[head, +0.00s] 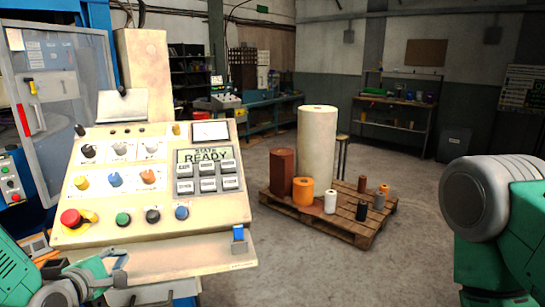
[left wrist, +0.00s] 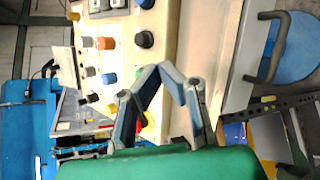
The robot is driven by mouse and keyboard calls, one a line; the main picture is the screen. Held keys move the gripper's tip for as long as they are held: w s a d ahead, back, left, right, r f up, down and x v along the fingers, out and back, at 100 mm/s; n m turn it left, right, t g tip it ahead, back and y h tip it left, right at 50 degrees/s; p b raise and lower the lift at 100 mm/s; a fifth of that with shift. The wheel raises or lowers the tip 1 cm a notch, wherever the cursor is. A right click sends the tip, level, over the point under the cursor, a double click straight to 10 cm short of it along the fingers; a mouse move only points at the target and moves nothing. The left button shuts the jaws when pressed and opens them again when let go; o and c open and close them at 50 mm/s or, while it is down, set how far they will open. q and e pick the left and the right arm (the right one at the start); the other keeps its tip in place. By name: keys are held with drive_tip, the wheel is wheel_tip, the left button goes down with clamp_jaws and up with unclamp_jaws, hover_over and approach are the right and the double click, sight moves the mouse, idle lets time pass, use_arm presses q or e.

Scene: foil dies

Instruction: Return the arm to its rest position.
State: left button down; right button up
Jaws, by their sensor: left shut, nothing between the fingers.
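My left gripper (head: 112,267) is at the lower left of the head view, just below the front edge of the beige control panel (head: 130,235). In the left wrist view its fingers (left wrist: 167,69) come together at the tips with nothing between them, and the panel (left wrist: 200,50) lies beyond them.
A blue machine with a grey door (head: 50,90) stands at the left, behind the panel. A wooden pallet (head: 345,226) with several rolls, including a tall cream one (head: 317,140), sits on the floor at centre right. A workbench (head: 395,125) stands at the back. Floor around the pallet is clear.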

use_arm(q)
drive_tip(key=s+d+f+m+g+b, duration=0.35)
drive_tip(key=s+f+m, duration=0.35)
drive_tip(key=f, duration=0.4)
drive_tip(key=s+d+f+m+g+b, duration=0.2)
drive_tip(key=s+d+f+m+g, duration=0.15)
drive_tip(key=s+f, duration=0.65)
drive_tip(key=s+f+m+g+b, duration=0.1)
drive_tip(key=s+f+m+g, duration=0.1)
drive_tip(key=s, duration=0.4)
drive_tip(key=s+f+m+g+b, duration=0.1)
drive_tip(key=s+f+m+g, duration=0.1)
drive_tip(key=s+f+m, duration=0.3)
drive_tip(key=s+f+m+g+y+b, duration=0.1)
drive_tip(key=s+f+m+g, duration=0.1)
drive_tip(key=s, duration=0.6)
drive_tip(key=shift+f+m+g+b, duration=0.35)
drive_tip(key=shift+f+m, duration=0.5)
drive_tip(key=shift+m, duration=0.4)
drive_tip(key=shift+w, duration=0.1)
